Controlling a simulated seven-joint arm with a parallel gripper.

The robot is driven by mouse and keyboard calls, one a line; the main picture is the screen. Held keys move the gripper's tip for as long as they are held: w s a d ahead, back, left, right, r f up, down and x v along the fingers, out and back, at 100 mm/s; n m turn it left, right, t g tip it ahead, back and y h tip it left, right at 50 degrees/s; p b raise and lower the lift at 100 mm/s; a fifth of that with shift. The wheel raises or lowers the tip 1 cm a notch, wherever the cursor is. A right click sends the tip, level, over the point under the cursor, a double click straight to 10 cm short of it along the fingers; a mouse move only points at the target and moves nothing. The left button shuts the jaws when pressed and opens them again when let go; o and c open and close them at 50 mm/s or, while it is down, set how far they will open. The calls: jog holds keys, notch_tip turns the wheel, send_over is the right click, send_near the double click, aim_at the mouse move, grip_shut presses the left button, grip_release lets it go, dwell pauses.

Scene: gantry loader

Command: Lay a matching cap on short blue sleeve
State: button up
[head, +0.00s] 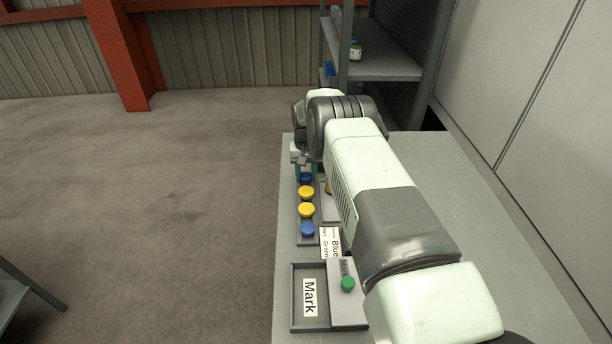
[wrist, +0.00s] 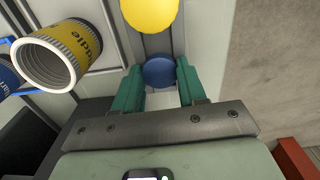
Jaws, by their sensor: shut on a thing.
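My gripper (wrist: 160,78) has its green fingers on either side of a round blue cap (wrist: 158,72) and is shut on it. In the head view the fingers are mostly hidden, and a blue cap (head: 306,179) shows just below the wrist at the far end of a cap row. I cannot tell whether the cap is clear of its strip. A blue sleeve (wrist: 8,80) is cut off at the left edge of the wrist view, so its height is unclear. Beside it is an open yellow sleeve (wrist: 85,42) with dark lettering. My arm hides most of the sleeves in the head view.
The cap strip (head: 300,241) also holds two yellow caps (head: 306,201) and a nearer blue cap (head: 307,229). Nearer stand a "Blue Green" card (head: 330,243), a "Mark" tray (head: 295,300) and a green cap (head: 347,284). The table (head: 480,220) is bare at right.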

aim_at(309, 176)
notch_tip(309, 176, up, 10)
jog(key=s+d+r, duration=0.2)
jog(key=d, duration=0.8)
jog(key=s+d+r, duration=0.1)
jog(key=d, duration=0.8)
jog(key=shift+f, duration=2.6)
jog(key=shift+f, duration=0.35)
jog(key=o, duration=1.4)
jog(key=shift+r, duration=3)
